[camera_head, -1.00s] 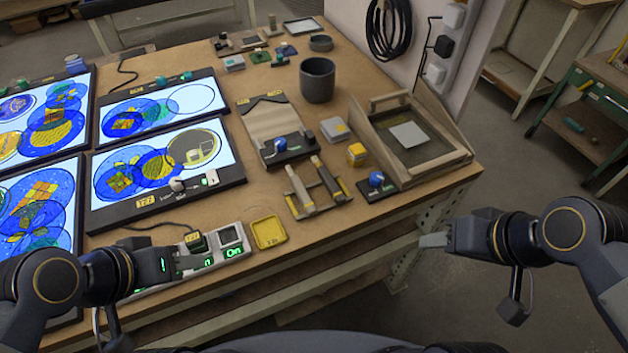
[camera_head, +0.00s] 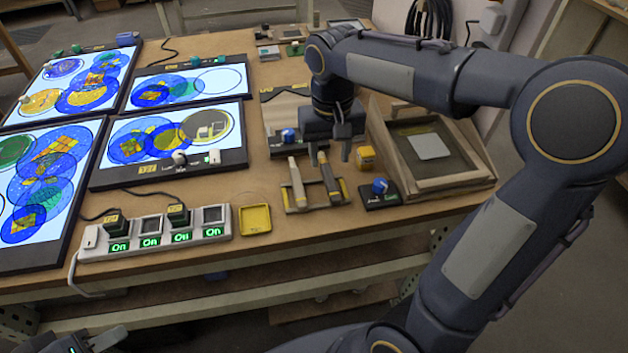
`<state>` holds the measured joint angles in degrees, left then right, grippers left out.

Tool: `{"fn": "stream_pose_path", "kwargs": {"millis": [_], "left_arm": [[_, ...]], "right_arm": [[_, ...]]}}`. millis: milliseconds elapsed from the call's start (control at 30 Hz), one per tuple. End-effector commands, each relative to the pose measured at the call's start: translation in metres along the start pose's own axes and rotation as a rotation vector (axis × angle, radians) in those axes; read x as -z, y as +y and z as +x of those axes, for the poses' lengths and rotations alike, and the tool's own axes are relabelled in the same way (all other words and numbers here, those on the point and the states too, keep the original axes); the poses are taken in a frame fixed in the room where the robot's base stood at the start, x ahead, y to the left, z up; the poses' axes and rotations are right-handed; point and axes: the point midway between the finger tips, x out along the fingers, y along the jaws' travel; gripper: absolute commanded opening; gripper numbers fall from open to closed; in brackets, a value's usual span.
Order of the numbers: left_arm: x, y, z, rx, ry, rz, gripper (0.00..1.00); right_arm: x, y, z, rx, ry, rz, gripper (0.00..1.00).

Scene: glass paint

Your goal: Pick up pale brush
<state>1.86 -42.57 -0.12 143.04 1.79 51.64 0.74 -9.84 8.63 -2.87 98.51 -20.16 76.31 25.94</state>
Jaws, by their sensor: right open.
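Two brushes lie side by side on a small wooden rest (camera_head: 313,207) near the table's front edge. The pale brush (camera_head: 297,184) is the left one, with a light beige handle. The darker grey brush (camera_head: 330,182) lies to its right. My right gripper (camera_head: 330,156) is open and points down above the back end of the darker brush, to the right of the pale brush. Nothing shows between its fingers. My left gripper (camera_head: 108,340) shows only partly at the bottom left corner, away from the brushes; its jaws are not clear.
A blue-knobbed box (camera_head: 380,188) and a yellow block (camera_head: 366,157) stand right of the rest. A wooden framed tray (camera_head: 462,180) is further right. A yellow dish (camera_head: 255,220) and a power strip (camera_head: 155,235) lie to the left, lit panels (camera_head: 168,184) behind.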

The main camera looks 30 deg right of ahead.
Motion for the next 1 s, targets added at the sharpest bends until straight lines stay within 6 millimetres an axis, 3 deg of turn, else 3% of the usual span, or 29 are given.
{"fn": "stream_pose_path", "kwargs": {"millis": [500,800,1000], "left_arm": [[-0.002,-0.002,0.004,0.0,0.0,0.0,0.36],[-0.002,-0.002,0.004,0.0,0.0,0.0,0.36],[-0.002,-0.002,0.004,0.0,0.0,0.0,0.36]], "right_arm": [[0.004,0.005,0.067,0.0,-0.003,0.0,0.45],[0.004,0.005,0.073,0.002,0.0,0.0,0.45],[0.004,0.005,0.073,0.002,0.0,0.0,0.22]]}}
